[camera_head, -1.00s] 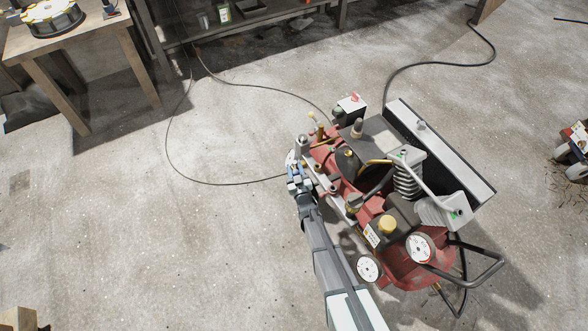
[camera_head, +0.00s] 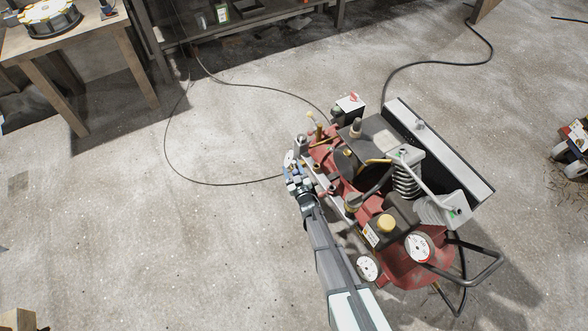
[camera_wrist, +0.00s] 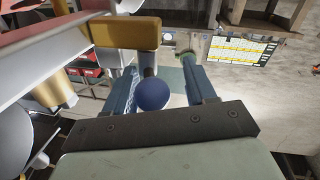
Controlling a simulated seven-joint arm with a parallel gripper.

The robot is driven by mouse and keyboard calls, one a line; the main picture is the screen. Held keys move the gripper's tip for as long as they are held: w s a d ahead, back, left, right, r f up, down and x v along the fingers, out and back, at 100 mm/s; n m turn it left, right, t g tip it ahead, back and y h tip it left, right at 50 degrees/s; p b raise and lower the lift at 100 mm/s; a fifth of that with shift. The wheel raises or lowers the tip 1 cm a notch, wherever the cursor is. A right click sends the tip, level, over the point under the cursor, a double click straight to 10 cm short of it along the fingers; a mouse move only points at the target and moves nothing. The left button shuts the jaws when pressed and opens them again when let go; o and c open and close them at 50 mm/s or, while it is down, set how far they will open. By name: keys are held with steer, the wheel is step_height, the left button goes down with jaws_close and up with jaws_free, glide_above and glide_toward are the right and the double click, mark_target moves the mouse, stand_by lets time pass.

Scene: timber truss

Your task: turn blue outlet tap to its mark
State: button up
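The blue outlet tap shows in the wrist view as a round blue knob (camera_wrist: 153,94) on a dark stem. My gripper (camera_wrist: 160,66) is open, with one finger on each side of the knob. The knob lies close to the left finger, and a gap shows on the right. I cannot tell whether the left finger touches it. In the head view my gripper (camera_head: 297,182) is at the left side of the red compressor (camera_head: 410,273), and the tap is too small to make out there. I cannot clearly identify the tap's mark.
A brass-coloured bar (camera_wrist: 120,32) lies close above the left finger in the wrist view. The compressor carries gauges (camera_head: 418,248), fittings and a black handle (camera_head: 485,268).

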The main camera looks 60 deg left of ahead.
steer(key=shift+o, duration=0.3)
steer(key=shift+w, duration=0.1)
steer(key=shift+d+r, duration=0.1)
steer(key=shift+d, duration=0.3)
steer(key=s+d, duration=0.2)
steer(key=d, duration=1)
steer(key=shift+s+d, duration=0.3)
steer(key=shift+d, duration=0.1)
steer(key=shift+s+a+m, duration=1.1)
steer(key=shift+s+a, duration=0.65)
steer(key=shift+s, duration=2.8)
steer(key=shift+w+d+m+t+h, duration=0.55)
steer(key=shift+w+m+t+h, duration=0.45)
steer(key=shift+w+t, duration=2.1)
steer(key=x, duration=1.3)
steer(key=shift+d+f, duration=0.1)
steer(key=shift+f, duration=0.3)
